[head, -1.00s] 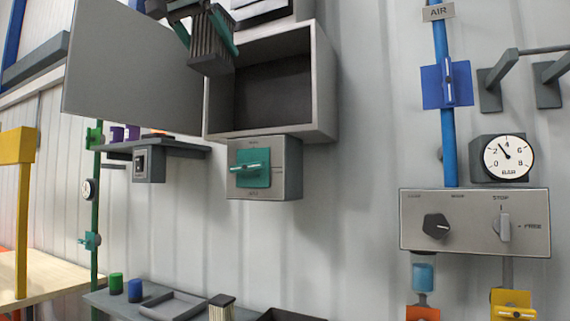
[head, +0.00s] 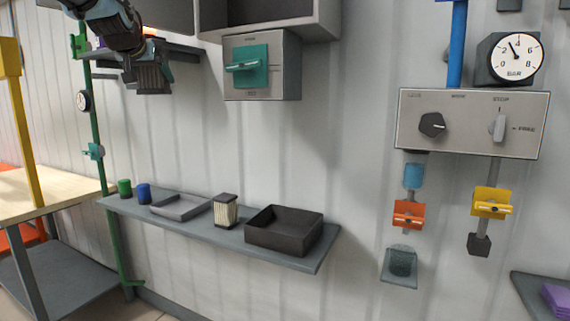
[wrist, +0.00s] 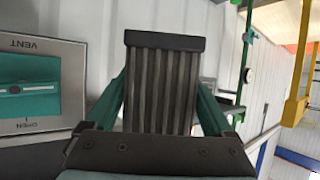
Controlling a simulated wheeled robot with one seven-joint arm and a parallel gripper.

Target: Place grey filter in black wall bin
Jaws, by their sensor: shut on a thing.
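My gripper (head: 148,66) is at the upper left of the head view, in front of the upper wall shelf. It is shut on the grey filter (head: 150,80), a dark grey pleated block. In the wrist view the filter (wrist: 162,88) stands between the two teal fingers, its dark end cap toward the top. The black wall bin (head: 290,238) is an open, shallow dark box on the right part of the lower wall shelf (head: 235,236). The part of its floor that shows looks empty. The gripper is well above and to the left of the bin.
On the lower shelf stand a cream filter (head: 225,211), a grey tray (head: 180,208), a blue cylinder (head: 144,192) and a green one (head: 124,187). The switch box (head: 262,67) juts from the wall right of my gripper. The wall below it is clear.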

